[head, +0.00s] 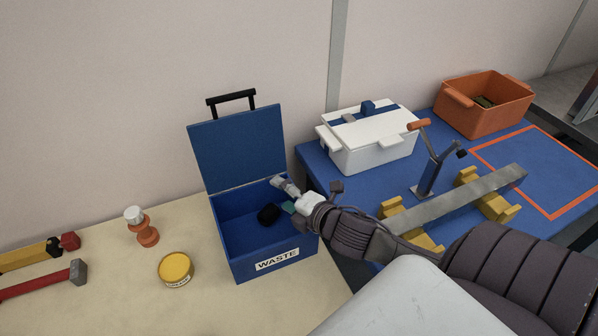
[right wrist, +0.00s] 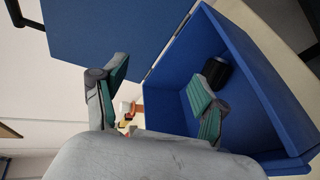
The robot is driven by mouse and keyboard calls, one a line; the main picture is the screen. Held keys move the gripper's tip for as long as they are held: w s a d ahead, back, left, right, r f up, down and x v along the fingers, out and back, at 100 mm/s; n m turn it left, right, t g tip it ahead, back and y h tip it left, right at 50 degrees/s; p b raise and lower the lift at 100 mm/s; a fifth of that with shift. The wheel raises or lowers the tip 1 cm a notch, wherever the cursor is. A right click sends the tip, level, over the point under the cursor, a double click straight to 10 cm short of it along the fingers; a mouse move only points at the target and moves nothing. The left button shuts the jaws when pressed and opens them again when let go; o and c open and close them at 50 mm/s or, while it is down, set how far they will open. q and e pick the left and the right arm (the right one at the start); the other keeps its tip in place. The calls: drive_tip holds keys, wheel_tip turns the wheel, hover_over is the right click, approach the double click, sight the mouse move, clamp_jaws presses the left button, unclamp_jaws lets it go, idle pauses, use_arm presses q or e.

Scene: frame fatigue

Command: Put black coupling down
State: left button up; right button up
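The black coupling (head: 268,214) is inside the blue waste box (head: 277,265), apart from my fingers. It also shows in the right wrist view (right wrist: 216,72), beyond one finger and against the blue inside of the box. Whether it rests on the box floor is hard to tell. My right gripper (head: 284,196) is over the right part of the box opening. In the right wrist view its two green-padded fingers (right wrist: 158,92) are spread wide with nothing between them. The box lid (head: 237,150) stands open at the back. My left gripper is not in view.
A yellow tin (head: 176,269), an orange and white object (head: 142,228) and hammers (head: 50,279) lie on the beige table to the left. On the blue table at right are a white case (head: 370,150), an orange bin (head: 485,105) and a metal bar (head: 455,200) on yellow supports.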

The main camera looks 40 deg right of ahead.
drive_tip(key=shift+v, duration=3)
drive_tip(key=shift+r, duration=0.1)
